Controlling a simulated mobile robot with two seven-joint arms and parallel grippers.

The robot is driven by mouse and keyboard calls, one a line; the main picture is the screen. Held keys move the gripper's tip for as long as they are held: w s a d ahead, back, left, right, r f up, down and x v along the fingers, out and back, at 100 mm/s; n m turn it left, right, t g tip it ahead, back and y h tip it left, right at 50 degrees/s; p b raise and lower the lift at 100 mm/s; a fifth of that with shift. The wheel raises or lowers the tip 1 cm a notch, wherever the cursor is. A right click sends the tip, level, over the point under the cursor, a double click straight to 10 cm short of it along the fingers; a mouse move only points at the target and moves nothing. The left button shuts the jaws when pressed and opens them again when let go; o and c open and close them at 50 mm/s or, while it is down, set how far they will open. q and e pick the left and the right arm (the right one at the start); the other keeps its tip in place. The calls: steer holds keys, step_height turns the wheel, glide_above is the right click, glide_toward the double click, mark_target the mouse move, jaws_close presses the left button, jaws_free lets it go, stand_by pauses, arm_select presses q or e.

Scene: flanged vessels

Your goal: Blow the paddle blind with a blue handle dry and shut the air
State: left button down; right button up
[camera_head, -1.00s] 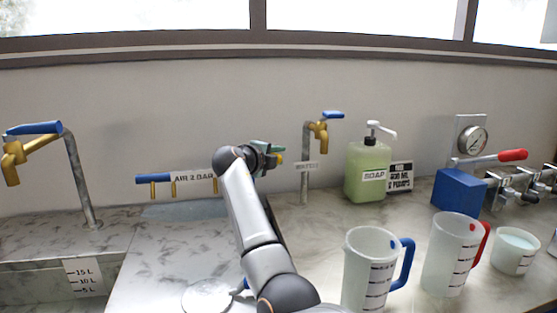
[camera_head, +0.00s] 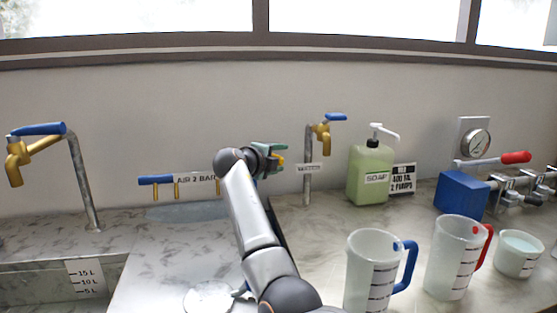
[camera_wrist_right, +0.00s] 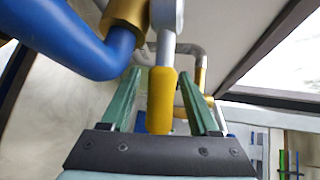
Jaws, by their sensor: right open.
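The paddle blind, a pale round disc (camera_head: 208,298), lies on the counter at the lower edge of the head view. Part of its blue handle (camera_head: 240,289) shows beside my arm. The air bar, labelled "AIR 2 BAR" (camera_head: 195,180), is on the wall with several brass nozzles and a blue left end (camera_head: 155,180); my arm hides its right end. My right gripper (camera_head: 277,158) is raised just right of the bar. In the wrist view its green fingers (camera_wrist_right: 161,103) are open around a yellow-gripped lever (camera_wrist_right: 161,98); contact cannot be told. My left gripper is out of view.
A blue-handled tap (camera_head: 40,140) stands over a basin at left, another (camera_head: 322,132) behind right. A soap bottle (camera_head: 370,172), blue-handled jug (camera_head: 370,270), red-handled jug (camera_head: 450,255), cup (camera_head: 518,253) and blue block (camera_head: 461,193) occupy the right counter.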

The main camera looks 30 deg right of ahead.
steer(key=b+v, duration=0.1)
steer(key=v, duration=1.1)
steer(key=shift+a, duration=0.2)
steer(key=shift+s, duration=0.1)
